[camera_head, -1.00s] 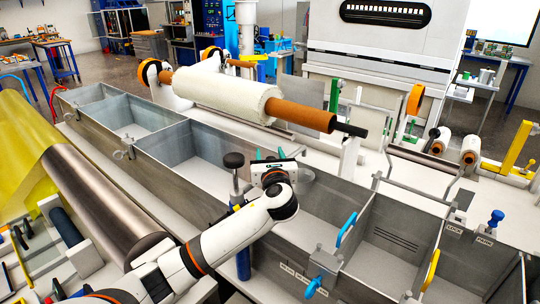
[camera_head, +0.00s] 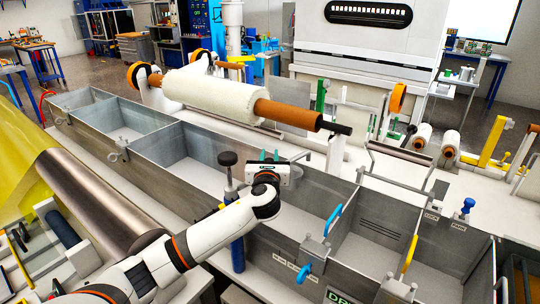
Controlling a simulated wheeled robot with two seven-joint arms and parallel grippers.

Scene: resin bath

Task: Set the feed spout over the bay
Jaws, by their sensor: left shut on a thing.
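My left gripper (camera_head: 268,158) reaches over the front wall of the long grey metal trough (camera_head: 130,158), its green fingertips pointing away from me. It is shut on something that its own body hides. Close to its left stands a post with a black knob (camera_head: 228,159) on top and a blue lower part (camera_head: 237,255); this may be the feed spout's stand, but I cannot tell. Whether gripper and post touch is unclear. Partitions divide the trough into several open bays, and the gripper is above a middle bay (camera_head: 310,215). My right gripper is not in view.
A white roll on a brown core (camera_head: 285,114) lies across above the trough's far side. A blue handle (camera_head: 333,220) and a yellow handle (camera_head: 410,253) stand on partitions at the right. A dark metal roller (camera_head: 95,205) fills the left front.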

